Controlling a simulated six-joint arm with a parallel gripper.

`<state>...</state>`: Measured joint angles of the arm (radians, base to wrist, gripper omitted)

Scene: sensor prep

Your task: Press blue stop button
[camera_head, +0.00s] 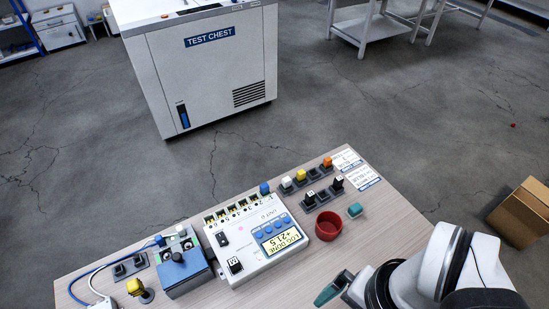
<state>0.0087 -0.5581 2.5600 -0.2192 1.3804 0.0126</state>
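A white logger unit (222,237) lies on the wooden table, its lit display (283,240) reading "LOG DONE +21.5". A row of blue buttons (272,228) sits along the display; their labels are too small to read, so I cannot tell which is stop.
A red cup (328,225) and a teal block (354,210) stand right of the unit. Coloured plugs in holders (301,178) line the far edge. A blue box (184,273), a yellow-topped part (136,287) and cables are left.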

